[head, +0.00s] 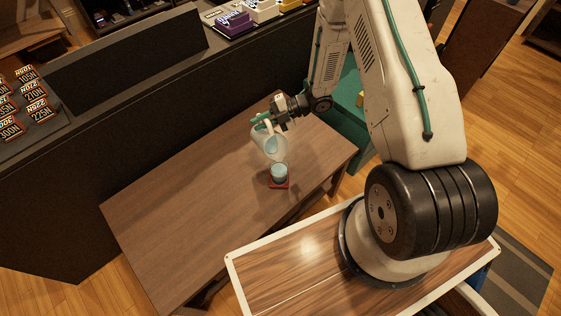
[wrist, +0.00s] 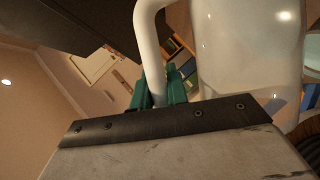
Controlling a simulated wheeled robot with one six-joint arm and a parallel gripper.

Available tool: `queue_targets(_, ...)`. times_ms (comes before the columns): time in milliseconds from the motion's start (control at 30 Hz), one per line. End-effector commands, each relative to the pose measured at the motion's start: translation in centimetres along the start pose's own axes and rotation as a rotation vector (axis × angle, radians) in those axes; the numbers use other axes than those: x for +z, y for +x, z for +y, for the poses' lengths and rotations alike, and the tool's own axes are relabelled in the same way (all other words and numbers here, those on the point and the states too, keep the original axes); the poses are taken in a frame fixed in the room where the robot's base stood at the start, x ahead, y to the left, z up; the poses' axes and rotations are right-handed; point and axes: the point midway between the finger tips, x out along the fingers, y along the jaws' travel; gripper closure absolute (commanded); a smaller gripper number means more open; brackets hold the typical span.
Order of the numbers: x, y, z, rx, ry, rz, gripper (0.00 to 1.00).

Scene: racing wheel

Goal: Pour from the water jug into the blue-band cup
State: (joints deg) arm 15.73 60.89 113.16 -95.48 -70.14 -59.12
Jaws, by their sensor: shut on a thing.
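The pale water jug (head: 263,138) is held above the wooden table, tilted, with light-blue water visible in it. My gripper (head: 262,119) has green fingers and is shut on the jug's handle. In the wrist view the white handle (wrist: 149,45) runs down between the green fingers (wrist: 172,92), and the jug's glossy body (wrist: 245,45) is at the right. The cup (head: 279,173) stands upright on a small red coaster (head: 279,185), just below the jug, and looks pale blue inside. I cannot make out its band. A clear, faint shape lies between jug and cup; I cannot tell whether it is flowing water.
The wooden table (head: 190,195) is bare to the left of the cup. A long dark counter (head: 130,125) runs behind it, with boxes (head: 235,24) on top. A green cabinet (head: 349,92) stands beyond the table's right end.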

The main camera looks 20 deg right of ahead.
Motion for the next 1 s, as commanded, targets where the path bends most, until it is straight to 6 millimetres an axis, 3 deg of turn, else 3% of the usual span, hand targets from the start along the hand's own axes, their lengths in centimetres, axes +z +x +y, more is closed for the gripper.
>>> queue_targets(1000, -0.44, -0.21, -0.13, 0.02, -0.047, -0.011, 1.0)
